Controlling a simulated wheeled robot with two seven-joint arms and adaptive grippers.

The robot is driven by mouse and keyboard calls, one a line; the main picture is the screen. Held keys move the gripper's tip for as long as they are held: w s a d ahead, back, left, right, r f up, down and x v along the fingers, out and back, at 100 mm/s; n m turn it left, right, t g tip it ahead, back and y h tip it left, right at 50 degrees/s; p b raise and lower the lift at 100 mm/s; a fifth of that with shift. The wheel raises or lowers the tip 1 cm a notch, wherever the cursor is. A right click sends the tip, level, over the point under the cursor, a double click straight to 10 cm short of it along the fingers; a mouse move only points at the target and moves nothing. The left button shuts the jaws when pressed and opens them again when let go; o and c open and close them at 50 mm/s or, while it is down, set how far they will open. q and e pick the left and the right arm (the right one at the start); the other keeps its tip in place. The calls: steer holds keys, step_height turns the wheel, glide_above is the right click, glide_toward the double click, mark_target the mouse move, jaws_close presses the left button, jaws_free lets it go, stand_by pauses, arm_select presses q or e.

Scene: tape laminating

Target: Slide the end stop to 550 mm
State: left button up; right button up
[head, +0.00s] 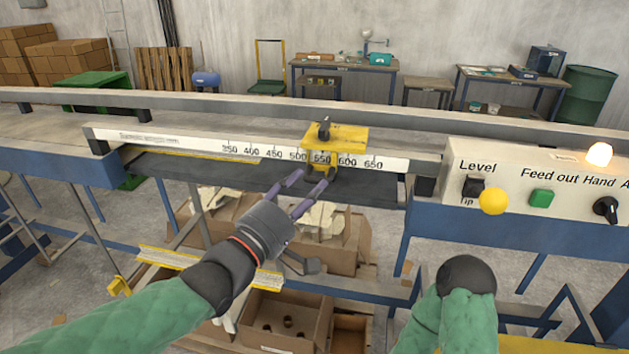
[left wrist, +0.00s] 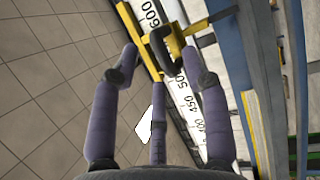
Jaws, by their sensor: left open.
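The yellow end stop (head: 350,136) sits on the white millimetre scale (head: 205,143), with its dark knob on top. Its lower yellow part lies at the 550 mark, between 500 and 600; the exact reading edge is hard to tell. My left gripper (head: 313,184) is open just below and in front of the stop, fingers pointing up toward it. In the left wrist view the end stop (left wrist: 190,27) and its dark handle lie beyond and between the spread fingers (left wrist: 162,70). Contact cannot be told. My right arm shows at the lower right, but its gripper does not.
A control panel (head: 540,185) with a yellow knob (head: 492,201), green button (head: 541,198) and lit lamp (head: 599,154) stands right of the scale. Cardboard boxes (head: 280,318) sit below the rail. A blue frame beam (head: 60,168) runs at the left.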

arm_select(q)
steer(key=v, duration=0.8)
steer(key=shift+s, duration=0.15)
steer(key=shift+f, duration=0.1)
